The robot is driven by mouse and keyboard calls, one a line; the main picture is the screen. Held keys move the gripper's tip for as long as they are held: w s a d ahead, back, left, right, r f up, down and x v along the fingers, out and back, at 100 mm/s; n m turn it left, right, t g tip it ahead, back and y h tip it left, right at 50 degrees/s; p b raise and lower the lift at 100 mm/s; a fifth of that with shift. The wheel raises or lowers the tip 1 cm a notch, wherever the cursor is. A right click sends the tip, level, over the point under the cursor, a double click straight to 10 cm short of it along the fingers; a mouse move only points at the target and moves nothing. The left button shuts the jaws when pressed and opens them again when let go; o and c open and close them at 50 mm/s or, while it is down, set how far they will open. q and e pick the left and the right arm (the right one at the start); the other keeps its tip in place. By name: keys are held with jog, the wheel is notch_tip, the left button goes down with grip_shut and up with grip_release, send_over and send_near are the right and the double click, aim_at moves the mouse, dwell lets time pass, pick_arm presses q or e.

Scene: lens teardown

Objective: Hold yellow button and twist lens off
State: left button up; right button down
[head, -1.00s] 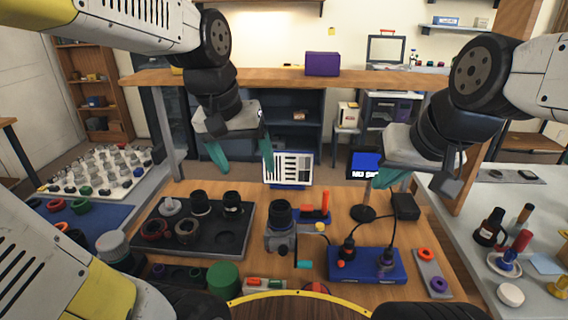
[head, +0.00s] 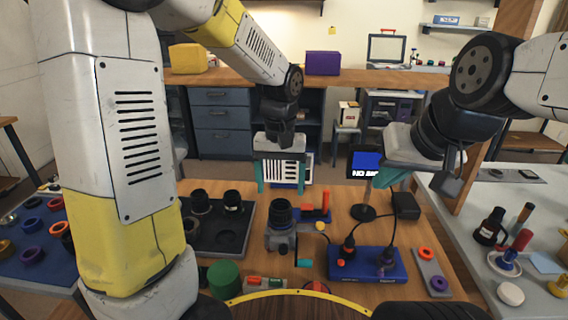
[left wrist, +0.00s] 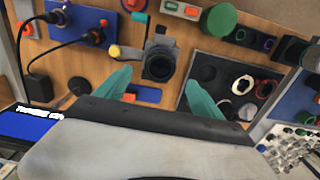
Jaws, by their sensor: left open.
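The camera body (head: 280,240) stands on the wooden table with its black lens (head: 281,213) attached and pointing up. In the left wrist view the lens (left wrist: 159,64) shows between my open teal fingertips. A small yellow button (head: 321,226) sits at the camera's right side; it also shows in the left wrist view (left wrist: 115,51). My left gripper (head: 281,186) is open and empty, above and behind the camera, with its fingers pointing down. My right gripper (head: 388,180) hangs above the table at right; its finger opening is not clear.
A black tray (head: 225,244) with lenses is left of the camera, partly hidden by my left arm. A blue board (head: 367,264) with cabled plugs lies to the right. A black lamp base (head: 363,212) and black box (head: 405,206) stand behind it. A green cylinder (head: 223,277) stands in front.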

aim_at(281, 204)
pick_arm(q)
notch_tip(281, 204, down, 7)
dwell(0.3)
grip_shut()
dwell(0.4)
dwell(1.7)
